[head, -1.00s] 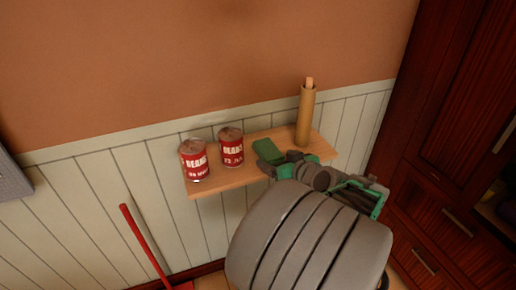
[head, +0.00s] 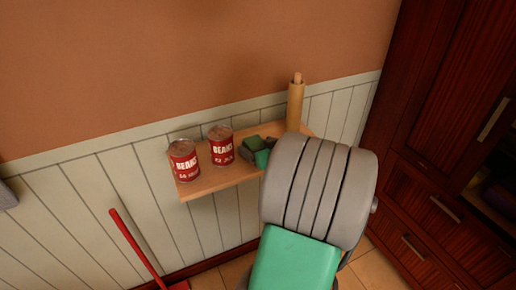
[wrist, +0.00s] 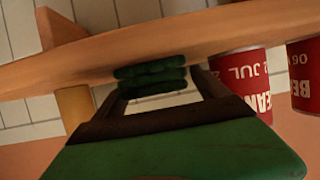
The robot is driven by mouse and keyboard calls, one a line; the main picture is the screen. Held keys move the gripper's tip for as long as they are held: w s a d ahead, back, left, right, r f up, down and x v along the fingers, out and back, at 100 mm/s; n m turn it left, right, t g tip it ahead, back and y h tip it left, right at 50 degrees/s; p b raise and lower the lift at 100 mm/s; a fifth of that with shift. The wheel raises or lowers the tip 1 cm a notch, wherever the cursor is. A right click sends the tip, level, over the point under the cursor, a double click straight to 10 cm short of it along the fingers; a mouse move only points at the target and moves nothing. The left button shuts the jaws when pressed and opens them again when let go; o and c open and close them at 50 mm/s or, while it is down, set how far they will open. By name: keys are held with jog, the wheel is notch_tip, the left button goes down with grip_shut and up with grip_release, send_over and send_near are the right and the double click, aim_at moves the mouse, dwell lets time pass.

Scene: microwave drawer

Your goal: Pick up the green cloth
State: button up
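The green cloth (head: 252,142) lies folded on the wooden shelf (head: 216,182), between the bean cans and the upright cylinder. In the wrist view the cloth (wrist: 150,80) shows as a dark green folded stack, framed by the fingers. My gripper (head: 257,149) is at the shelf's front, largely hidden behind my arm, with dark fingers on either side of the cloth. In the wrist view my gripper (wrist: 155,92) has its fingers spread apart, with the cloth at and between the tips. Whether they touch it I cannot tell.
Two red bean cans (head: 183,160) (head: 221,146) stand left of the cloth. A tan cylinder (head: 296,104) stands at the shelf's right end. The panelled wall is behind, a dark wood cabinet (head: 450,130) is at right, and a red handle (head: 135,243) leans below.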

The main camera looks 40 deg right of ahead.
jog(key=c, duration=1.2)
